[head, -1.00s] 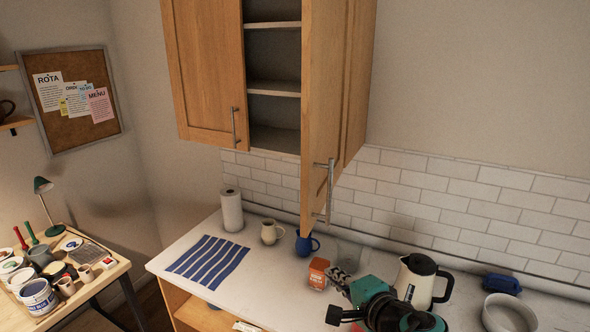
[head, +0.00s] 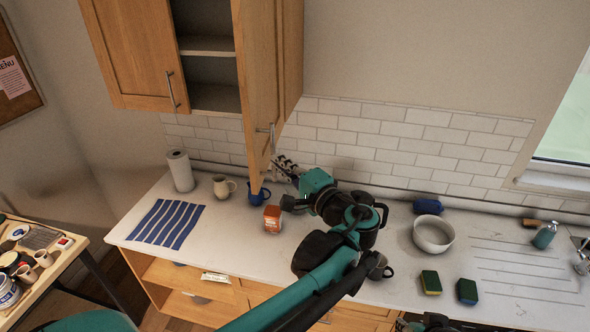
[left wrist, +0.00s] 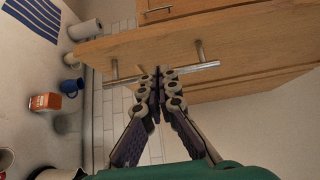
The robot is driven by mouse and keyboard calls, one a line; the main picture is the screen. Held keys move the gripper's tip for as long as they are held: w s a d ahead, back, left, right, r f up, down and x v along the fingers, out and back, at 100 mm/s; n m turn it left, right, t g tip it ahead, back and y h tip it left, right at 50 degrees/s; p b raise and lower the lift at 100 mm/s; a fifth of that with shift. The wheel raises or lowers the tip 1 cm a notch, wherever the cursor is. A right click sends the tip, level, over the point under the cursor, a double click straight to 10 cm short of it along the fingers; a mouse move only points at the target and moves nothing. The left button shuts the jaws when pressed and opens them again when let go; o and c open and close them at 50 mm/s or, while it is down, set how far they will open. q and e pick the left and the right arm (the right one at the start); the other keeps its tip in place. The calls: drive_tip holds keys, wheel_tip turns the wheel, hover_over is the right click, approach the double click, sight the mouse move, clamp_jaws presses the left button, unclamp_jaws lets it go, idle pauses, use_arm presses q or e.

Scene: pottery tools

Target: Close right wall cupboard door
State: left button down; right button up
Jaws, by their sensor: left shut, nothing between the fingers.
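The right wall cupboard door (head: 259,75) is wooden and stands open, swung out toward me, with the shelves beside it exposed. Its metal bar handle (head: 272,140) is near its lower end; the handle also shows in the left wrist view (left wrist: 205,66). My left gripper (head: 283,166) is shut and empty, just right of and below the handle in the head view. In the left wrist view its fingertips (left wrist: 157,72) overlap the handle bar; I cannot tell whether they touch it. My right gripper is not identifiable.
The left cupboard door (head: 135,55) is shut. Below on the counter stand a paper towel roll (head: 180,171), a cream jug (head: 222,187), a blue mug (head: 258,192) and an orange box (head: 272,218). A bowl (head: 433,233) and two sponges are at the right.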

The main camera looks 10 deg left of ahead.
sight(256, 155)
use_arm(q)
drive_tip(key=a, duration=0.2)
drive_tip(key=shift+s+a, duration=0.15)
drive_tip(key=shift+a, duration=0.15)
drive_tip(key=shift+s+a+p, duration=0.2)
drive_tip(key=shift+a+p, duration=0.15)
drive_tip(key=shift+a, duration=0.1)
drive_tip(key=shift+w, duration=0.1)
